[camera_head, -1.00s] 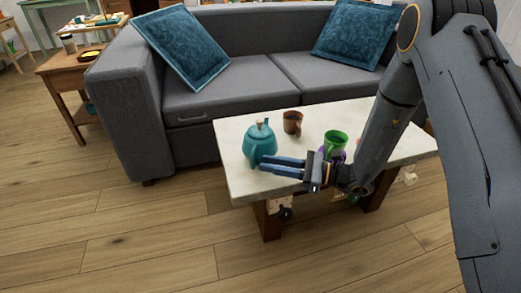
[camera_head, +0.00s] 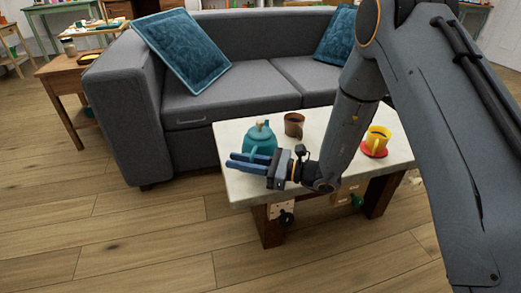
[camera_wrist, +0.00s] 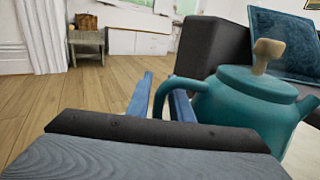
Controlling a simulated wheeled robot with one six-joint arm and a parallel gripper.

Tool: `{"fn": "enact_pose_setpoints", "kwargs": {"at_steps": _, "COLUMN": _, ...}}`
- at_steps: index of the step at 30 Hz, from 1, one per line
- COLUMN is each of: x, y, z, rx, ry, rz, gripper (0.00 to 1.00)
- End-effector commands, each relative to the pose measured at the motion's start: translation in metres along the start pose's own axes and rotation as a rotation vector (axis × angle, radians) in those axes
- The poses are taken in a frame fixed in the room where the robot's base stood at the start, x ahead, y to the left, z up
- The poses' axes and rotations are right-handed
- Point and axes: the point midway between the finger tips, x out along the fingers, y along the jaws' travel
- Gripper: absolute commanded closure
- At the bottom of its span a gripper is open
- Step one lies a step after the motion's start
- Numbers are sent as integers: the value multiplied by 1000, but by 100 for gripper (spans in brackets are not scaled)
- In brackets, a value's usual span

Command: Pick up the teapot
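The teal teapot (camera_head: 261,134) with a tan lid knob stands upright on the white coffee table (camera_head: 228,130), near its left end. In the wrist view the teapot (camera_wrist: 245,105) fills the right side, with its handle curving left toward my fingers and its spout at the right edge. My gripper (camera_head: 239,162) is at the table's front left, in front of the teapot and partly covering its lower part. In the wrist view my gripper (camera_wrist: 160,98) is open, and the handle shows between the blue fingers, overlapping the right one. I cannot tell whether they touch.
A brown mug (camera_head: 293,125) stands right of the teapot. A yellow mug (camera_head: 377,139) on a red saucer (camera_head: 373,151) stands near the right end. The grey sofa (camera_head: 225,105) is behind the table. The floor (camera_head: 120,235) at front left is clear.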

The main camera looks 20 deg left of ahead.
Motion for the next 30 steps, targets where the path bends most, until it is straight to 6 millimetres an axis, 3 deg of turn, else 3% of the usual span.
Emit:
{"fn": "enact_pose_setpoints", "kwargs": {"at_steps": 2, "x": 0, "y": 0, "z": 0, "rx": 0, "ry": 0, "rz": 0, "gripper": 80}}
{"fn": "enact_pose_setpoints", "kwargs": {"at_steps": 6, "x": 0, "y": 0, "z": 0, "rx": 0, "ry": 0, "rz": 0, "gripper": 100}}
{"fn": "enact_pose_setpoints", "kwargs": {"at_steps": 30, "x": 0, "y": 0, "z": 0, "rx": -2, "ry": -1, "rz": 0, "gripper": 100}}
